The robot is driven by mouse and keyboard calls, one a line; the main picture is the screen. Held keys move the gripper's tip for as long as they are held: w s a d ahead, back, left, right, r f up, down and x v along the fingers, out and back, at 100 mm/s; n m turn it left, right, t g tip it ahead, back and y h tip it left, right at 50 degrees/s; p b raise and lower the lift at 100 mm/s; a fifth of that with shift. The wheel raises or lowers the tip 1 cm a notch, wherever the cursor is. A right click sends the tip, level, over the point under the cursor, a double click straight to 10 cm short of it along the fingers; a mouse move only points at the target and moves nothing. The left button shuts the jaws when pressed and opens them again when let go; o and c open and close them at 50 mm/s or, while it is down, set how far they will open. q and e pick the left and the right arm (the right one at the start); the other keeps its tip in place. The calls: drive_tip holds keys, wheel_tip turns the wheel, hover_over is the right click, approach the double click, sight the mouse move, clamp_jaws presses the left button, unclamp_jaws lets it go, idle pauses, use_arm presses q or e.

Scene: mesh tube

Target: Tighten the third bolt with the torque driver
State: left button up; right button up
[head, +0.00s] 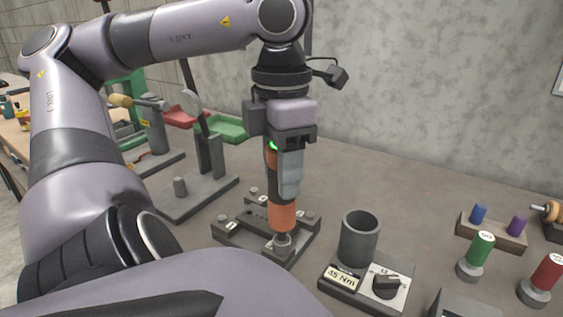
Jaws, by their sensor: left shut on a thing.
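My left gripper (282,130) is shut on the torque driver (283,212), an orange and grey tool with a small green light near its top. The driver stands upright, with its tip at a bolt (281,243) at the front corner of the dark bolt plate (240,236). The tip hides most of that bolt, and I cannot tell whether it is fully seated. Other bolts (221,219) show at the plate's other corners. My right gripper is not in view.
A grey cup (359,238) stands on a base with a "4.5 Nm" display (343,279) and a dial, right of the plate. Green (480,250) and red (545,275) handled tools stand further right. The back middle of the table is clear.

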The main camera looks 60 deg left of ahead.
use_arm(q)
drive_tip(key=shift+r+p, duration=2.45)
drive_tip(key=shift+r, duration=0.6)
